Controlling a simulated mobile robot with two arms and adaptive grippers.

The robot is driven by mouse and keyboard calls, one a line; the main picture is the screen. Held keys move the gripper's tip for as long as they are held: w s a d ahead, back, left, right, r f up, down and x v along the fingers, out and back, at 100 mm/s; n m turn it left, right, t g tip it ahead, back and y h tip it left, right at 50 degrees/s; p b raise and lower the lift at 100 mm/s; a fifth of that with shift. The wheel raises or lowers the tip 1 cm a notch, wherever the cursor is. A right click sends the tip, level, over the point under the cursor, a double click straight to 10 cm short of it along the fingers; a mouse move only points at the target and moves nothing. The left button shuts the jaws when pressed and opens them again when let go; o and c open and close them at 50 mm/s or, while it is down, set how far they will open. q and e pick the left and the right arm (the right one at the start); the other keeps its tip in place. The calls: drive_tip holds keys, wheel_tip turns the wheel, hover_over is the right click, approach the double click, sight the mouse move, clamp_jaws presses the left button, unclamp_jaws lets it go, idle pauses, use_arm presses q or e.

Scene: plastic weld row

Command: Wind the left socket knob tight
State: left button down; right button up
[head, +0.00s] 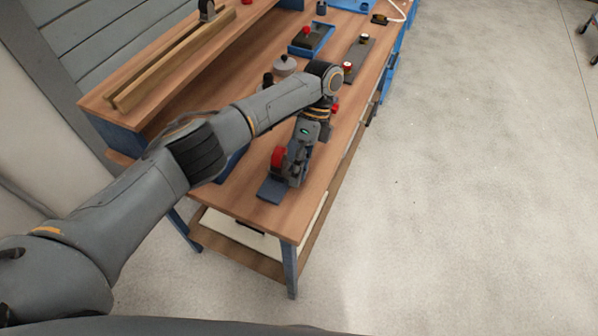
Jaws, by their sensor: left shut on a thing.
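My left arm reaches in from the left, and its gripper (293,168) points down at a small fixture with a blue base plate (271,190) near the front end of the wooden bench. The gripper is shut on a part of this fixture, which I take to be the left socket knob; the fingers hide most of it. A red round part (278,156) shows just left of the fingers. Another red part (335,107) shows just right of my wrist, partly hidden. My right gripper is not in view.
The wooden bench top (245,199) is bare around the fixture's front. Farther back are a grey lidded pot (285,66), a blue tray with a red knob (312,40) and a grey plate with knobs (358,58). Long wooden bars (175,60) lie on the raised shelf.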

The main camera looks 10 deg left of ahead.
use_arm(q)
drive_tip(key=c, duration=1.1)
unclamp_jaws()
drive_tip(key=shift+v, duration=3.8)
